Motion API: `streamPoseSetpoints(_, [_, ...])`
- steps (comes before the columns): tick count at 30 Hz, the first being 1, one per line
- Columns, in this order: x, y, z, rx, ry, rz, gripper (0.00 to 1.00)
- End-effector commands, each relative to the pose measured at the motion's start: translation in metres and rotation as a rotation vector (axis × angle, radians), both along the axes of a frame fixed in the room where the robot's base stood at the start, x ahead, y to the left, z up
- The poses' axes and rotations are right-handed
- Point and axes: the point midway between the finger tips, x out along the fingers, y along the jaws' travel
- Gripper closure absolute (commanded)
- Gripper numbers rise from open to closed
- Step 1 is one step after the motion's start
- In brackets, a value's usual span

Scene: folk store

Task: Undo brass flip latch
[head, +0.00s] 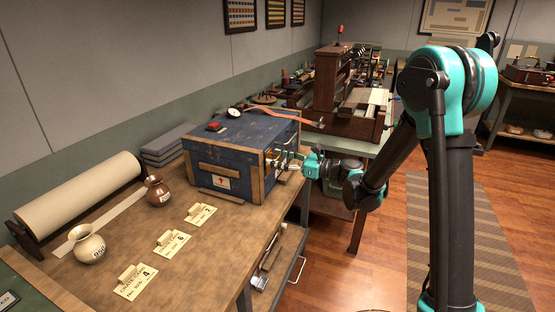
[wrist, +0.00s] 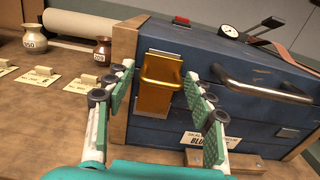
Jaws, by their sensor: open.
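A blue wooden crate (head: 230,155) with wood-trimmed edges stands on the brown workbench. In the wrist view, the brass flip latch (wrist: 160,82) is on the crate's facing side, near its left corner. It is a gold plate with a raised loop. My gripper (wrist: 158,92) is open, its two green-padded fingers on either side of the latch in the picture. Nothing is between the pads except the view of the latch; I cannot tell how far off it is. In the head view my gripper (head: 294,162) is beside the crate's right face, and the latch is hard to make out.
A metal bar handle (wrist: 262,86) sticks out right of the latch. A gauge (wrist: 228,32) and a red item lie on the lid. Card stands (head: 172,240), jars (head: 158,191) and a paper roll (head: 85,198) occupy the bench. The aisle floor (head: 385,240) is clear.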

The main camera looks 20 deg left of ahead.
Motion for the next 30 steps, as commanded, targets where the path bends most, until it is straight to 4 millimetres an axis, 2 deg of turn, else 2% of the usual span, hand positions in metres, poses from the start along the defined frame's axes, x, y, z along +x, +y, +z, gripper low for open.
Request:
streamPoseSetpoints(8, [0.0,0.002,0.0,0.0,0.0,0.0,0.46])
streamPoseSetpoints(11, [-0.0001,0.0019,-0.0001,0.0,0.0,0.0,0.56])
streamPoseSetpoints(21, [-0.0011,0.0019,-0.0002,0.0,0.0,0.003,0.98])
streamPoseSetpoints(30, [0.0031,0.0013,-0.0008,0.009,-0.001,0.003,1.0])
